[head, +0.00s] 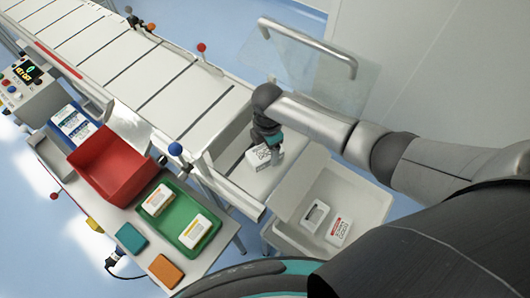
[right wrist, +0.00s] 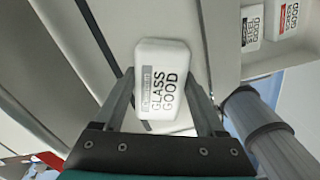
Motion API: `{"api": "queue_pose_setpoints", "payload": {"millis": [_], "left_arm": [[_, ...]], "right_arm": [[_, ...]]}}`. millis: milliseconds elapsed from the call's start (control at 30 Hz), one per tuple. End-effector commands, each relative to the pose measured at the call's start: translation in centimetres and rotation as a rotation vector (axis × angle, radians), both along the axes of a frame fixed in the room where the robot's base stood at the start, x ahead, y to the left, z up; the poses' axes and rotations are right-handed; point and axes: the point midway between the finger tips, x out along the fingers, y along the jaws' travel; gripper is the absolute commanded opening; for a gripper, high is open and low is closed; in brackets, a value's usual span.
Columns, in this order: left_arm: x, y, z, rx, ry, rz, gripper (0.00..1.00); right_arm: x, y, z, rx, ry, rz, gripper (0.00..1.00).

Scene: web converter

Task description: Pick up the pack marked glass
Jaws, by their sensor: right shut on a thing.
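The pack marked glass (head: 258,158) is a white block, seen over the white end of the conveyor in the head view. In the right wrist view the pack (right wrist: 163,75) shows the words "GLASS GOOD" and a grey label strip. My right gripper (head: 268,140) reaches down onto it, with its fingers (right wrist: 165,92) on either side of the pack, shut on it. I cannot tell whether the pack touches the surface below. My left gripper is not in view.
A white bin (head: 374,205) at the right holds two white packs (head: 338,232). The conveyor belt (head: 205,98) is clear. A side table carries a green tray (head: 178,218) with two packs, a red bin (head: 112,165) and a control box (head: 40,92). A clear guard (head: 300,62) stands behind.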

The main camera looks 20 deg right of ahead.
Motion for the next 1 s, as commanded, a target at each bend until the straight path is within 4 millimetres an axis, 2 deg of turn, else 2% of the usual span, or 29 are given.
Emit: {"api": "queue_pose_setpoints", "payload": {"millis": [33, 300, 400, 800, 900, 1000], "left_arm": [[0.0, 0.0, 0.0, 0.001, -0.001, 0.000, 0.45], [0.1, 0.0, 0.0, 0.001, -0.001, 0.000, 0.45], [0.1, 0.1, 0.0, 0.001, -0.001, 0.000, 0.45], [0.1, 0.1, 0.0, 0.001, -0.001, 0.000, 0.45], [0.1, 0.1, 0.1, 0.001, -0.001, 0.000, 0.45], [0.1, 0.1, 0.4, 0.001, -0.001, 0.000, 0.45]], "right_arm": [[0.0, 0.0, 0.0, 0.000, 0.000, 0.000, 0.47], [0.0, 0.0, 0.0, 0.000, 0.000, -0.001, 0.17], [0.0, 0.0, 0.0, 0.000, -0.001, -0.001, 0.08], [-0.1, -0.2, 0.5, 0.000, -0.001, -0.001, 0.08], [-0.2, -0.3, 1.1, 0.001, -0.003, -0.001, 0.08], [-0.1, -0.2, 2.8, 0.003, -0.004, 0.000, 0.08]]}}
